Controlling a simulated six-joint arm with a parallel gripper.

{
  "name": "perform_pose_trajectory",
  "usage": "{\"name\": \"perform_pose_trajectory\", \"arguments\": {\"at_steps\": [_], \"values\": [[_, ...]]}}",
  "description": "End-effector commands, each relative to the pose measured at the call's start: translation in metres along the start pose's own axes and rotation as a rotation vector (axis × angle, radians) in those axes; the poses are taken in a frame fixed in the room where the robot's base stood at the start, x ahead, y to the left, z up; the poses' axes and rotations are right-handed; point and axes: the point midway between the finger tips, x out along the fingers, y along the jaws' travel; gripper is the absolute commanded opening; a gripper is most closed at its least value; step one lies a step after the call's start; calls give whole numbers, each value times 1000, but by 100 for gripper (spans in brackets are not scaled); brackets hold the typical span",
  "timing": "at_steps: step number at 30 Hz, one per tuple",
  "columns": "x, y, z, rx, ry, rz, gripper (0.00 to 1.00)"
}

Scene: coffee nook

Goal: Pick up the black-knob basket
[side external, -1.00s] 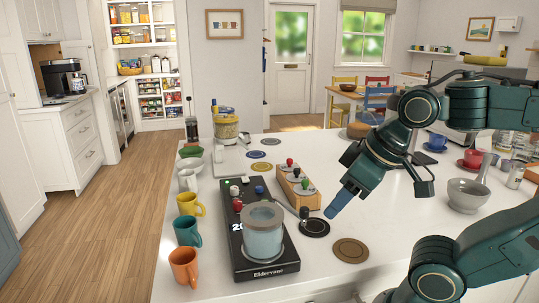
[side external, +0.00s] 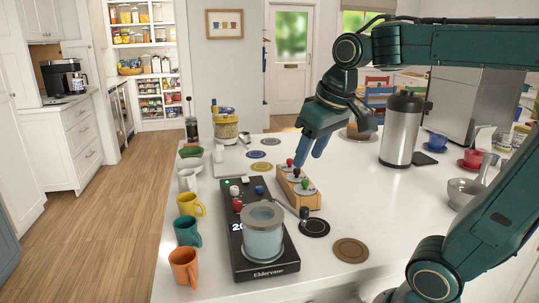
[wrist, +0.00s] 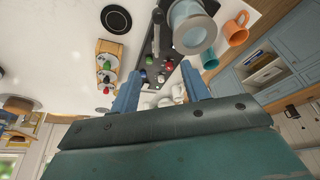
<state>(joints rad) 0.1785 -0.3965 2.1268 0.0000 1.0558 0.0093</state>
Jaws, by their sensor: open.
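A wooden rack (side external: 308,202) stands on the white counter and holds a row of small lidded baskets with red, black and green knobs. The black-knob basket (side external: 297,175) is the middle one, between the red-knob basket and the green-knob basket (side external: 306,187). In the wrist view the rack (wrist: 101,45) lies left of the fingers. My gripper (side external: 306,158) is above the rack's far end, pointing down and left. In the wrist view its two blue fingers are spread, with nothing held between them (wrist: 160,78). The finger tips partly overlap the red-knob end in the side view.
A black scale (side external: 254,275) with a glass vessel (side external: 263,240) stands left of the rack. Several mugs line the left edge, including an orange one (side external: 184,267). A steel flask (side external: 401,130) stands right of the gripper.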

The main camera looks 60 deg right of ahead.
Motion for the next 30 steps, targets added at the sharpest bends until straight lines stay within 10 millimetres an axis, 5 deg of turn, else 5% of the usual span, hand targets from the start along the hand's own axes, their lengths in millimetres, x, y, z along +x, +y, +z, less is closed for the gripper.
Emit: {"name": "perform_pose_trajectory", "arguments": {"at_steps": [15,30], "values": [[24,76,-108,205,-152,58,46],[82,186,-167,407,-293,87,46]]}}
